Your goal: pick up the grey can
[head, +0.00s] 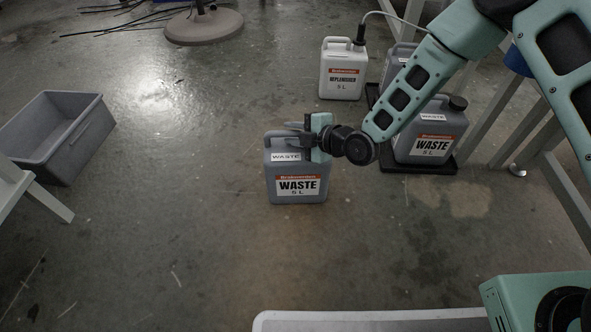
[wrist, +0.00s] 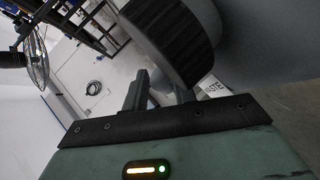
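In the wrist view, the ribbed dark cap (wrist: 172,38) and part of the grey body (wrist: 262,45) are very close to my fingers (wrist: 160,92). The fingertips are partly hidden there, so I cannot tell whether they are closed on the handle.
Another grey waste can (head: 428,150) stands on a black tray (head: 420,168) at right, by a metal frame. A white replenisher can (head: 343,82) with a hose is behind. An empty grey bin (head: 70,140) lies left. The floor in front is clear.

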